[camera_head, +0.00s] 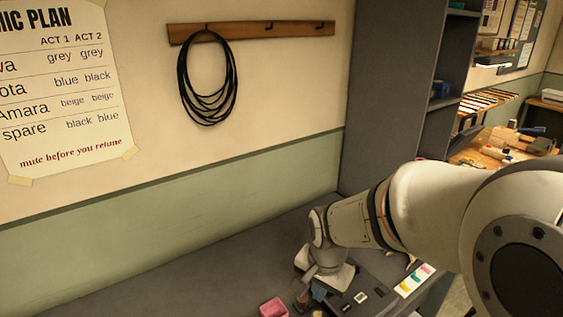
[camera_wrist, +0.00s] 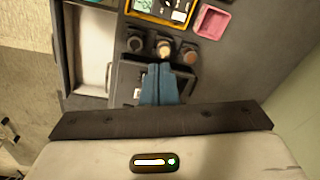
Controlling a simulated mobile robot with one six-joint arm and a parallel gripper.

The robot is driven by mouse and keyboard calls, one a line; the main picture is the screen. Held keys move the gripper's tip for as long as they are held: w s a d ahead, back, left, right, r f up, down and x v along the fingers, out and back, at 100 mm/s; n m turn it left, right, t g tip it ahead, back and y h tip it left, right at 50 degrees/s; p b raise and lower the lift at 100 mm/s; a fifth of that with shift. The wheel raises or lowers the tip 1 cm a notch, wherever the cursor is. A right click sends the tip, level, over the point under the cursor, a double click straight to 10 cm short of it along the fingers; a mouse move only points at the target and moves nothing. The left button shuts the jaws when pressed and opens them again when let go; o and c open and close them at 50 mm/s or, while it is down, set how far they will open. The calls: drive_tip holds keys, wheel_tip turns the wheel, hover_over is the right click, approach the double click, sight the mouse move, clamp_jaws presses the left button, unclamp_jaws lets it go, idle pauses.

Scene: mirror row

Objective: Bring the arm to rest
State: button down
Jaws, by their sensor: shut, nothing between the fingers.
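My arm (camera_head: 420,210) reaches from the right side of the head view down over the grey counter. My gripper (camera_wrist: 159,70) is shut and empty in the wrist view, its blue fingers together. The fingers point at a dark case or holder (camera_wrist: 130,78) on the counter; I cannot tell whether they touch it. In the head view my gripper (camera_head: 318,291) is small and low, partly hidden by its own wrist.
Near the fingers are several small round pots (camera_wrist: 164,48), a pink tray (camera_wrist: 211,21), a yellow-framed device (camera_wrist: 160,8) and an open drawer (camera_wrist: 95,50). A colour card (camera_head: 414,280) lies right. A coiled cable (camera_head: 207,85) hangs behind. The left counter (camera_head: 190,285) is clear.

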drive_tip(key=s+d+r+n+t, duration=0.2)
drive_tip(key=s+d+r+n, duration=0.5)
drive_tip(key=s+r, duration=0.2)
drive_tip(key=shift+s, duration=0.35)
